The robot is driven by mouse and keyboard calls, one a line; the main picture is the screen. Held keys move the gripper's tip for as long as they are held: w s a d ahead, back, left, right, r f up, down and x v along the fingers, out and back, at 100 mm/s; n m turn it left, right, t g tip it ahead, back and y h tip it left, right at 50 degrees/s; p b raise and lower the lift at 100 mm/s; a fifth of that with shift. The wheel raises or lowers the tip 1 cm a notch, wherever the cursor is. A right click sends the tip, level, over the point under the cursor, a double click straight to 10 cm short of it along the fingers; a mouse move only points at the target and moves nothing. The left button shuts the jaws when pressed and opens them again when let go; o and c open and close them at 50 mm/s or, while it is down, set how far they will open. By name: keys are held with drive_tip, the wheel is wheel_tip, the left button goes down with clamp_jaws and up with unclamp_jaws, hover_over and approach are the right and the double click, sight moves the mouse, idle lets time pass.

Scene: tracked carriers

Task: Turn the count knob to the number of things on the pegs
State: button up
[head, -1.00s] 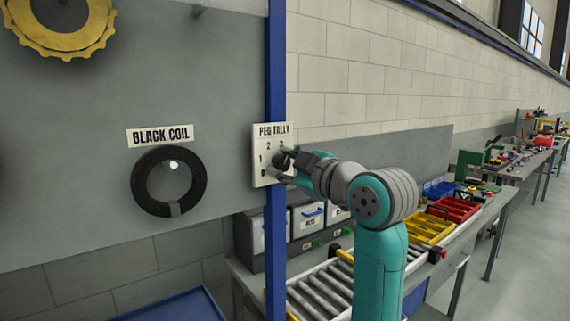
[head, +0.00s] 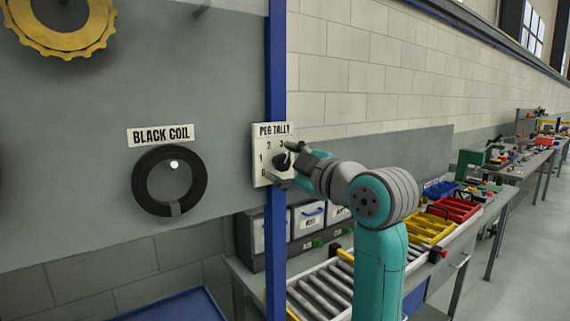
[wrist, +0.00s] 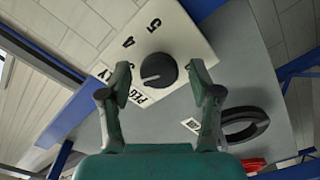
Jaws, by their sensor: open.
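On the grey board, a black coil (head: 143,192) hangs on a peg, and a yellow toothed ring (head: 60,42) hangs upper left, cut by the frame.
A peg (head: 203,8) at the top edge appears bare. A dark shape is cut off at the left edge. The blue post (head: 276,240) borders the board. Below my arm are a roller conveyor (head: 325,292), labelled bins (head: 308,218) and yellow and red trays (head: 430,228).

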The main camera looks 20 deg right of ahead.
drive_tip(key=shift+s, duration=0.1)
drive_tip(key=v, duration=1.2)
wheel_tip(320, 180, down, 30)
drive_tip(key=s+m+h, duration=0.1)
drive_tip(key=m+h, duration=0.2)
drive_tip(key=m, duration=0.6)
drive_tip(key=s+a+f+m+g+h, duration=0.1)
drive_tip(key=s+a+f+m+h, duration=0.15)
drive_tip(key=s+f, duration=1.1)
drive_tip(key=s+f+m, duration=0.1)
drive_tip(key=s+f, duration=0.2)
drive_tip(key=s, duration=1)
drive_tip(key=s+a+f+m+g, duration=0.1)
drive_tip(key=s+f, duration=0.2)
drive_tip(key=s, duration=1.1)
